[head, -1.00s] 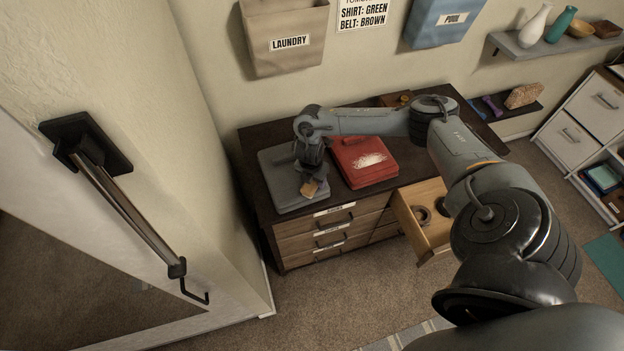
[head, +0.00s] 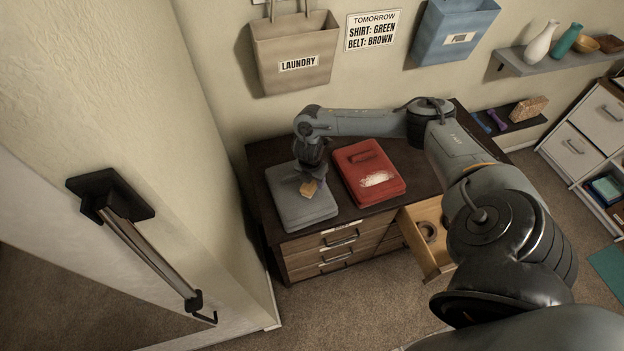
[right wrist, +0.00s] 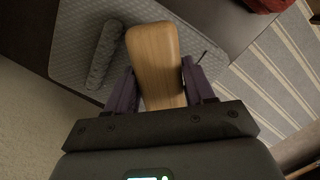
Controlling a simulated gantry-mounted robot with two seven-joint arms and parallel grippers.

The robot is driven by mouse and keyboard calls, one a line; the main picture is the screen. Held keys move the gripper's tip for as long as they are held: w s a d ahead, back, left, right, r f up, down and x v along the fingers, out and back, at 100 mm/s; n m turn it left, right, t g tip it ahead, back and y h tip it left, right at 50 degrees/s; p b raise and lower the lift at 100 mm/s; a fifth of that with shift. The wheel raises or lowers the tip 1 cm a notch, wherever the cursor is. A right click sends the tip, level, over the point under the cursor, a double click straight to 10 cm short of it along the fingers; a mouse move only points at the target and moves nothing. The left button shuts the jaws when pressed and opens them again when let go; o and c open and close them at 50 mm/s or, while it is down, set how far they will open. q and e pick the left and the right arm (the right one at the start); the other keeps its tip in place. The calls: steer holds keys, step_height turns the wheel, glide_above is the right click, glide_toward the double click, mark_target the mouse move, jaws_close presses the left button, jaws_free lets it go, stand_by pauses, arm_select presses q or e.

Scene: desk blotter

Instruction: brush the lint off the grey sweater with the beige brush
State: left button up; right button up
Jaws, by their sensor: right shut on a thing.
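The grey sweater (head: 303,211) lies folded on the left end of the dark dresser top. My right gripper (head: 311,181) is over it, shut on the beige brush (head: 307,189). In the right wrist view the brush (right wrist: 154,62) is a wooden block held between the purple fingers, over the textured grey sweater (right wrist: 72,62). A grey fuzzy roll (right wrist: 104,55) lies on the sweater just left of the brush. Whether the bristles touch the cloth is hidden. My left gripper is out of view.
A red folded garment (head: 363,160) with a white patch lies right of the grey sweater. A dresser drawer (head: 415,240) stands open at the front right. A laundry holder (head: 295,50) and a blue holder (head: 447,38) hang on the wall behind. A wall shelf (head: 560,60) is at the right.

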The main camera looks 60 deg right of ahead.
steer(key=shift+r+p, duration=2.05)
steer(key=shift+r, duration=0.35)
steer(key=shift+d, duration=0.1)
